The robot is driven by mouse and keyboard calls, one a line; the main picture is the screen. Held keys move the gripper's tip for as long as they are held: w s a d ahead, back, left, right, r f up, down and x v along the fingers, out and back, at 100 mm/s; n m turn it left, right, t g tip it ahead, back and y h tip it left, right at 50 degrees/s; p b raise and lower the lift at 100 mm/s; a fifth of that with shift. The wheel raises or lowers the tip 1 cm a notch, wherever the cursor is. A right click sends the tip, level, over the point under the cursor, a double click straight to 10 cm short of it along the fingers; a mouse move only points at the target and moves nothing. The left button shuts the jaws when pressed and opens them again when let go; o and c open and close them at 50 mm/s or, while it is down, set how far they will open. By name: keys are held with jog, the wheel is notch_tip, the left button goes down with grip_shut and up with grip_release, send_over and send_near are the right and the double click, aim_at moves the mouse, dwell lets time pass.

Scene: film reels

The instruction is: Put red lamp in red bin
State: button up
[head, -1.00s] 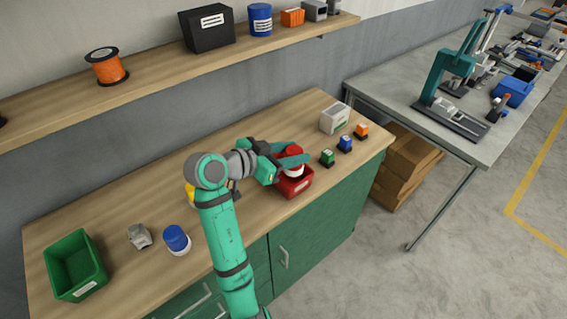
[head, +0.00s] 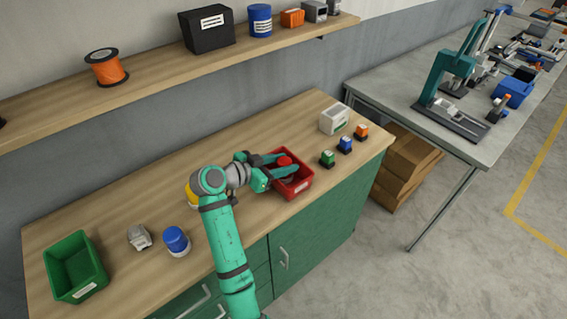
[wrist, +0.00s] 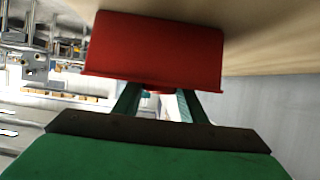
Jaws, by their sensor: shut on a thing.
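The red lamp (head: 285,160) is between the fingers of my gripper (head: 284,166), which is shut on it. Its red top shows in the head view; its lower part is hidden by the fingers and bin wall. The red bin (head: 298,190) stands on the workbench near the front edge. The lamp and fingertips are within the bin's opening; whether the lamp touches the bin floor cannot be seen. In the wrist view, the red bin (wrist: 155,50) fills the top middle, and the fingers (wrist: 158,103) reach toward it, with a sliver of red between them.
A green bin (head: 58,262), a grey object (head: 139,237) and a blue lamp (head: 176,239) stand at left. A yellow item (head: 191,194) is partly behind my arm.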

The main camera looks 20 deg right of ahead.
jog(key=shift+f, duration=0.1)
jog(key=o, duration=1.1)
jog(key=shift+a+r, duration=0.1)
jog(key=shift+r, duration=0.1)
jog(key=v, duration=1.1)
jog(key=shift+s+a+r, duration=0.15)
jog(key=shift+s+a, duration=0.05)
jog(key=shift+a, duration=0.1)
jog(key=shift+w, duration=0.1)
